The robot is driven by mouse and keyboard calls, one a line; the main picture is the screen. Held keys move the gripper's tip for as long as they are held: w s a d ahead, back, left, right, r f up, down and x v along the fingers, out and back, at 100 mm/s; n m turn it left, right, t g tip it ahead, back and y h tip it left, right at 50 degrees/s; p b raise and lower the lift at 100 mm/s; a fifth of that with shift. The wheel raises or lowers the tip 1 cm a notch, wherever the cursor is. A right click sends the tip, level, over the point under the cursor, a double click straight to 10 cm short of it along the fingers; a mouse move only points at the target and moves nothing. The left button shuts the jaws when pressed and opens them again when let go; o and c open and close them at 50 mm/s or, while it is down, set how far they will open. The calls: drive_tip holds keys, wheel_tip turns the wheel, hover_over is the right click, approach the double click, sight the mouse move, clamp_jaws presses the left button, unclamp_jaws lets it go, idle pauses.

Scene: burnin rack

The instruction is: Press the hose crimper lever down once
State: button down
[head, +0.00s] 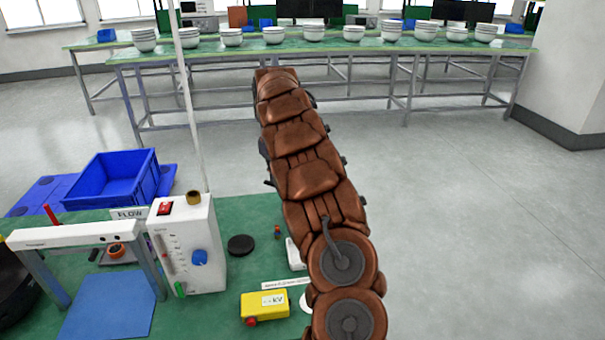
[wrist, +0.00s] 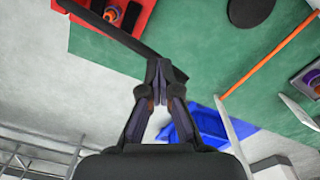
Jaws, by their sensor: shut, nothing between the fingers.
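In the wrist view, a red device (wrist: 132,14) with a purple and orange fitting stands at the top, cut off by the frame edge. It appears to be the hose crimper. A long black bar (wrist: 105,28), apparently its lever, slants from its upper left toward my gripper. My gripper (wrist: 165,72) is shut and empty, with its fingertips at the bar's lower right end. I cannot tell whether they touch the bar. In the head view, my arm hides my gripper, and I cannot make out the crimper.
The green bench holds a white flow meter box (head: 185,245), a yellow kV meter (head: 264,306), a black disc (head: 241,245) and a white frame (head: 75,236). A blue bin (head: 113,178) stands behind. An orange rod (wrist: 265,60) lies right of my gripper in the wrist view.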

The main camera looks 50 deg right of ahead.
wheel_tip(320, 180, up, 14)
drive_tip(key=p, duration=0.6)
idle(1.1)
idle(0.4)
drive_tip(key=s+a+r, duration=0.1)
drive_tip(key=s+a, duration=0.3)
drive_tip(key=a, duration=0.4)
drive_tip(key=s+a+r+g, duration=0.1)
drive_tip(key=s+a, duration=0.3)
drive_tip(key=a, duration=0.5)
drive_tip(key=s+a+r, duration=0.1)
drive_tip(key=s+a, duration=0.3)
drive_tip(key=a, duration=0.4)
drive_tip(key=s+a+f+n, duration=0.1)
drive_tip(key=s+a+f, duration=0.3)
drive_tip(key=s+a, duration=0.3)
drive_tip(key=s+a+f+n, duration=0.1)
drive_tip(key=s+a+f, duration=0.3)
drive_tip(key=s, duration=1.2)
drive_tip(key=a, duration=0.3)
drive_tip(key=shift+a+f+g, duration=0.3)
drive_tip(key=shift+f+g, duration=0.1)
